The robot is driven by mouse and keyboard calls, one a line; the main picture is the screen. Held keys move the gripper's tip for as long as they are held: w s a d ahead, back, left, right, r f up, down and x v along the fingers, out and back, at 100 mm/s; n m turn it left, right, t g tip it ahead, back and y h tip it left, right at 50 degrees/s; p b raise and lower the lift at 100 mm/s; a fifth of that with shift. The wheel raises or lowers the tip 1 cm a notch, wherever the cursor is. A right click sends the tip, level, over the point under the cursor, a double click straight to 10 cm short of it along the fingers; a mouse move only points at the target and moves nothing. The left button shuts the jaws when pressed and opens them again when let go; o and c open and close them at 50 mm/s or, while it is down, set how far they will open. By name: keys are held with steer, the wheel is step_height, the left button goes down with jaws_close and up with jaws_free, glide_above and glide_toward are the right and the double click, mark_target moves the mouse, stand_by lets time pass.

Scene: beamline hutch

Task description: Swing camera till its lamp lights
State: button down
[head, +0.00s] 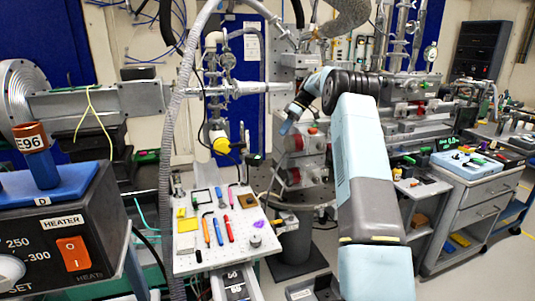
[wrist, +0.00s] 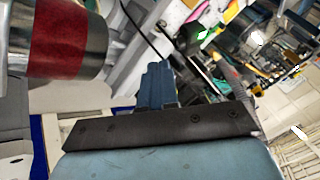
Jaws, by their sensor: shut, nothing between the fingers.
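My gripper (head: 286,126) is in the middle of the head view, at the end of my light-blue arm, in front of the beamline hardware. In the wrist view its blue fingers (wrist: 154,72) are together with nothing between them. I cannot tell for sure which part is the camera. A small dark box (head: 253,159) sits left of and below my gripper, apart from it, beside a yellow round cap (head: 221,146). No lit lamp can be made out on either. In the wrist view a metal cylinder with a red band (wrist: 66,38) is close at the upper left.
A white pegboard table (head: 185,262) with pens and small parts stands below. A heater box (head: 70,225) is at the left front. A grey ribbed hose (head: 172,130) hangs left of centre. A grey drawer cart (head: 470,205) stands at the right.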

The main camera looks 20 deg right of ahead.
mark_target(262, 159)
steer(key=s+a+f, duration=0.3)
steer(key=a+f, duration=0.5)
steer(key=shift+s+a, duration=0.35)
stand_by(0.4)
steer(key=shift+s+a+m, duration=0.3)
steer(key=shift+s+a, duration=0.05)
steer(key=shift+s, duration=0.2)
